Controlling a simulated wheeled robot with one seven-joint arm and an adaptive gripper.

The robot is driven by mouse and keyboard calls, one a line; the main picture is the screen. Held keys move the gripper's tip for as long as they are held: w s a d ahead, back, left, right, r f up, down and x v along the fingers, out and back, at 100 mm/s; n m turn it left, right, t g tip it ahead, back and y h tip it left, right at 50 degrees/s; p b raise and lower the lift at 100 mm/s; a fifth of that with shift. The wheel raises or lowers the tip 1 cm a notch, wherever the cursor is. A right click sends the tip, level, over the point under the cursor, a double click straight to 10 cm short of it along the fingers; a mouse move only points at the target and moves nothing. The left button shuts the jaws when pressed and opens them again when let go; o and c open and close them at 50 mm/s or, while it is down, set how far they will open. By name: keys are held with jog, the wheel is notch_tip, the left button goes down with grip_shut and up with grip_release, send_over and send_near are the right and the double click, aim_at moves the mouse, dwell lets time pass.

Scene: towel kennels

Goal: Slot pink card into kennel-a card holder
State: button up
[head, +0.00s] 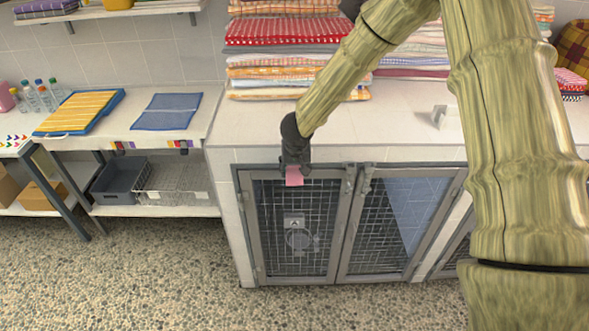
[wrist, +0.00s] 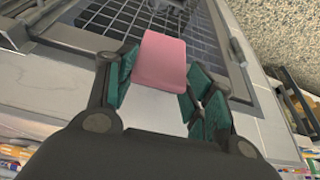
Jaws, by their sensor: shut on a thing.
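The pink card (head: 294,177) is in my gripper (head: 295,165), in front of the top of the left kennel door in the head view. In the wrist view the pink card (wrist: 161,60) sits between the teal finger pads of my gripper (wrist: 158,82), with the kennel mesh behind it. The left kennel door (head: 256,230) is shut, with a grey frame and wire mesh. A small pale plate with a dark mark (head: 294,222) shows at the middle of this door, with a round shape below it. I cannot tell which part is the card holder.
A second mesh door (head: 345,265) adjoins on the right, with latches (head: 351,180) between the two. The countertop (head: 262,125) above carries stacks of folded towels (head: 278,32). A side table (head: 100,133) with a blue mat (head: 167,111) stands left. The pebbled floor in front is clear.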

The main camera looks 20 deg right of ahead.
aim_at(293, 185)
jog(key=shift+f+b, duration=2.4)
jog(key=shift+b, duration=0.55)
jog(key=shift+f, duration=0.1)
jog(key=shift+s+f+b, duration=0.1)
jog(key=shift+f+b, duration=0.25)
jog(key=shift+b, duration=0.05)
jog(key=shift+w+a+f+m+b, duration=0.1)
jog(key=shift+w+f+m+b, duration=0.1)
jog(key=shift+f+b, duration=0.5)
jog(key=shift+w+a+f+m+b, duration=0.15)
jog(key=shift+f+b, duration=0.25)
jog(key=shift+f, duration=0.6)
jog(key=shift+d, duration=0.1)
jog(key=shift+d, duration=0.1)
